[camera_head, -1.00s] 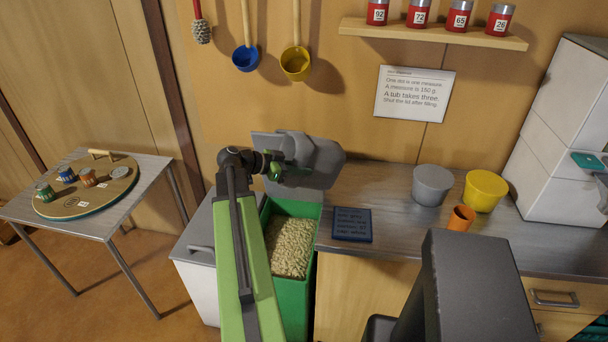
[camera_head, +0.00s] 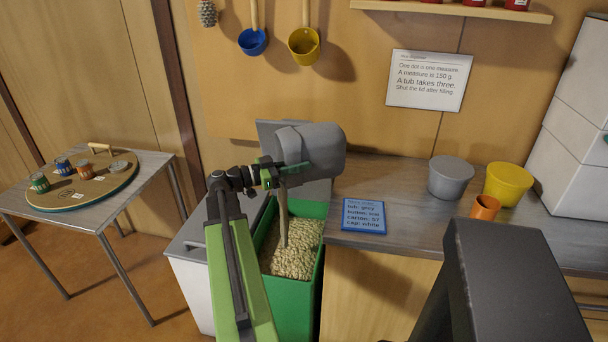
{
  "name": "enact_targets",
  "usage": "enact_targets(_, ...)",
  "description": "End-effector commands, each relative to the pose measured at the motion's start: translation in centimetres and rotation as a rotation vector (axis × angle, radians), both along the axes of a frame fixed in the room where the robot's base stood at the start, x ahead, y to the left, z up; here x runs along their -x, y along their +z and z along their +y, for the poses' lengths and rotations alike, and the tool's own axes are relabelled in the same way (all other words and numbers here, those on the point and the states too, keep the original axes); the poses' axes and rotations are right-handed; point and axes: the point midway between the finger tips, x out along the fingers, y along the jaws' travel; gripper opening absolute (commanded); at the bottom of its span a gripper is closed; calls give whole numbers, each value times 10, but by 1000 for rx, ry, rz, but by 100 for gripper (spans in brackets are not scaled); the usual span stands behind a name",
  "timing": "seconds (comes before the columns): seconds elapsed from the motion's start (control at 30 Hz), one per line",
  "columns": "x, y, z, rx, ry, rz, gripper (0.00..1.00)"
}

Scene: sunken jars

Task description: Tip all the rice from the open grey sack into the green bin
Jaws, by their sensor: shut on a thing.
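The grey sack (camera_head: 318,149) is tilted on its side above the green bin (camera_head: 296,308). A thin stream of rice (camera_head: 283,218) falls from its lower left end into the bin. A heap of pale rice (camera_head: 290,260) fills much of the bin's opening. My gripper (camera_head: 272,172) is shut on the sack at its left side, over the bin. The sack's inside is hidden, so how much rice it holds cannot be seen.
The counter at right holds a blue note board (camera_head: 364,216), a grey tub (camera_head: 450,178), a yellow tub (camera_head: 507,185) and an orange cup (camera_head: 485,207). A side table (camera_head: 150,180) stands at far left.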

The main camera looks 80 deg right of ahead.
Motion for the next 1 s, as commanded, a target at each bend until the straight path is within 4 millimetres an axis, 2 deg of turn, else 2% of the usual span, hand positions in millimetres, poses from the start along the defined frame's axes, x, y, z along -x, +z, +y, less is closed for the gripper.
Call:
enact_targets(0.03,-2,-6,1,19,0,27,0)
enact_targets(0.53,-25,6,16,193,0,290,0)
enact_targets(1.0,-30,13,20,235,0,352,0)
